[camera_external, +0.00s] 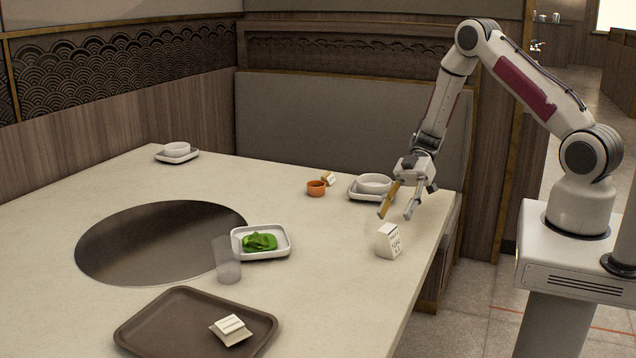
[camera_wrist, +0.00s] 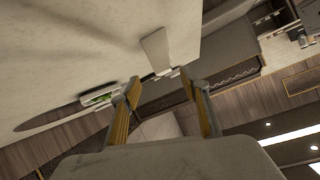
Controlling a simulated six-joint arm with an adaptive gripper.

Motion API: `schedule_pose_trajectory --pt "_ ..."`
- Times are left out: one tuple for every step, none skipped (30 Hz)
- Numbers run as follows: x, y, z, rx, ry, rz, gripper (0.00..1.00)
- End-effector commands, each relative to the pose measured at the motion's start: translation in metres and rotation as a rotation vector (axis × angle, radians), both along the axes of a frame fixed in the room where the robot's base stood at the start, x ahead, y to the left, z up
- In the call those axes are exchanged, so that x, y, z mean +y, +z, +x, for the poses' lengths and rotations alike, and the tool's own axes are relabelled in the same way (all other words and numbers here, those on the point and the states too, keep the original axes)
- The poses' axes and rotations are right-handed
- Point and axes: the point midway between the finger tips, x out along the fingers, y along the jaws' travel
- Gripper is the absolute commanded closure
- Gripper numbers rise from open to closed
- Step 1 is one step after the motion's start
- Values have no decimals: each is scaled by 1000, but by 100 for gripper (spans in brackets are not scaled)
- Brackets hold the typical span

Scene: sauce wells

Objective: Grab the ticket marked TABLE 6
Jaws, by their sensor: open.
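A small white upright block or folded card (camera_external: 388,241) with dark print stands near the table's right edge. Its print is too small to read for sure, so I cannot tell if it says TABLE 6. My gripper (camera_external: 396,216) is open and empty, pointing down just above and slightly right of this card. In the wrist view a pale block (camera_wrist: 157,48), which seems to be the same card, shows beyond the open fingers (camera_wrist: 160,82). Another small white card (camera_external: 230,325) lies on the brown tray, and a small white-and-brown piece (camera_external: 328,178) stands at the back; I cannot read either.
The brown tray (camera_external: 145,338) is at the front. A clear cup (camera_external: 228,265) and a white dish (camera_external: 284,254) with green food stand mid-table. An orange cup (camera_external: 316,188) and a white bowl (camera_external: 374,183) are behind my gripper. A dark round plate (camera_external: 150,240) is at left.

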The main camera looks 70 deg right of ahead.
Motion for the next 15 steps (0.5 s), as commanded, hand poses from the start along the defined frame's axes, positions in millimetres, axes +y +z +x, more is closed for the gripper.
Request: schedule_pose_trajectory --pt "4 -2 0 2 1 1 55" --pt "6 -3 0 2 2 1 55" --pt "9 -4 0 3 2 1 55" --pt "12 -5 0 2 2 1 55" --pt "14 -6 1 2 2 1 55" --pt "16 -7 1 2 1 1 55" --pt "17 -8 1 1 2 1 55" --pt "18 -9 1 0 1 0 55" --pt "19 -9 2 1 1 -1 55" --pt "20 -9 2 0 2 -1 55" --pt "20 -9 2 -1 1 -1 55" --pt "20 -9 2 -1 1 -1 55" --pt "20 -9 2 -1 1 -1 55" --pt "20 -9 2 0 0 -1 55" --pt "20 -9 2 0 0 -1 55"
